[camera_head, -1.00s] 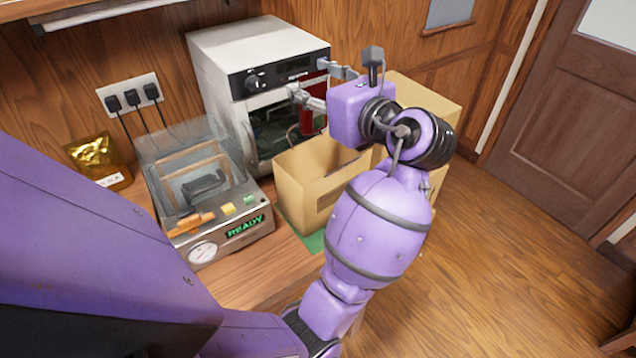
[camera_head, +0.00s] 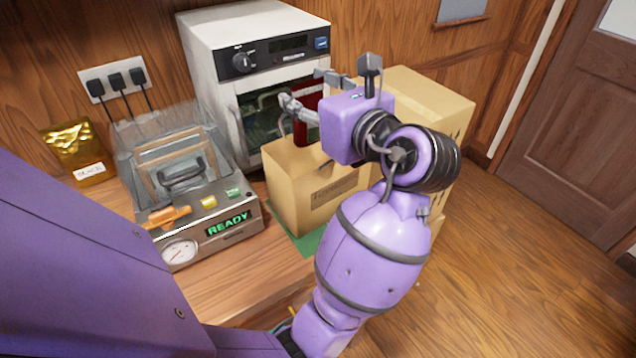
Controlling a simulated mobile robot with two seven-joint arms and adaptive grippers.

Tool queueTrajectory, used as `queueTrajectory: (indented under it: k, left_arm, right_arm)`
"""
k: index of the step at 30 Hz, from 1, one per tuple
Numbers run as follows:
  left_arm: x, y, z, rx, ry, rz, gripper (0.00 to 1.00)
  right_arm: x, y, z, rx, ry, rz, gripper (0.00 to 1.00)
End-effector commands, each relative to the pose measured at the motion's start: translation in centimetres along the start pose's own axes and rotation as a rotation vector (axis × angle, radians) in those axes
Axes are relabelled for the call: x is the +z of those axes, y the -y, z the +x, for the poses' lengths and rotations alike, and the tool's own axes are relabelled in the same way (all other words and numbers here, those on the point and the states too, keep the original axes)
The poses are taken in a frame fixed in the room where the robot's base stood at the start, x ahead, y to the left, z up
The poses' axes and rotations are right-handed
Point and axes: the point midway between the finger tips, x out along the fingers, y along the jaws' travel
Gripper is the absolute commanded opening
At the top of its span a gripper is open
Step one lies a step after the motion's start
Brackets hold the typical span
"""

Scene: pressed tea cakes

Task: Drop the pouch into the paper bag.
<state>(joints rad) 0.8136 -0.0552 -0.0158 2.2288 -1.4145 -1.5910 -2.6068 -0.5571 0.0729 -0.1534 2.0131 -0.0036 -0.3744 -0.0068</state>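A red pouch (camera_head: 308,98) shows between the fingers of my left gripper (camera_head: 303,90), partly covered by the lower finger. The gripper appears shut on it and holds it over the paper bag. The tan paper bag (camera_head: 310,195) stands upright on a green mat at the table's right edge, with a looped handle at its top. My wrist hides the bag's right part, and its inside cannot be seen. The pouch's lower end is close to the bag's rim; I cannot tell whether it is inside the opening. My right gripper is not in view.
A white oven-like machine (camera_head: 262,38) stands right behind the bag. A sealing machine (camera_head: 228,240) reading READY is left of it, with a gold pouch (camera_head: 72,150) farther left. A cardboard box (camera_head: 430,100) is behind my wrist. The green mat (camera_head: 308,240) shows below the bag.

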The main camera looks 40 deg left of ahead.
Motion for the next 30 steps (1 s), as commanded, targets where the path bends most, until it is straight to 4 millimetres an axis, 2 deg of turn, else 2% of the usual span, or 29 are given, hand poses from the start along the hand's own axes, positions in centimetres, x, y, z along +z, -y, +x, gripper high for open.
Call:
queueTrajectory:
  k: [1, 4, 16, 20, 30]
  left_arm:
    - [0.0, 0.0, 0.0, 0.000, 0.000, 0.000, 0.54]
    - [0.0, 0.0, 0.0, 0.000, 0.000, 0.000, 0.67]
    - [-0.1, 0.1, -0.6, -0.002, -0.002, 0.001, 0.67]
    - [-0.1, 0.1, -2.5, -0.003, -0.004, 0.000, 0.67]
    - [-0.1, 0.1, -9.5, -0.003, -0.004, 0.001, 0.67]
  right_arm:
    - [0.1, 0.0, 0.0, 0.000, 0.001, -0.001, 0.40]
    - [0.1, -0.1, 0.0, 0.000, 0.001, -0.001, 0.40]
    - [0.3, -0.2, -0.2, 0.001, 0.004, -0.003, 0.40]
    - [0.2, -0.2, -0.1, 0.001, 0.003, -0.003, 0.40]
    - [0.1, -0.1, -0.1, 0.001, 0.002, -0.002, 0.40]
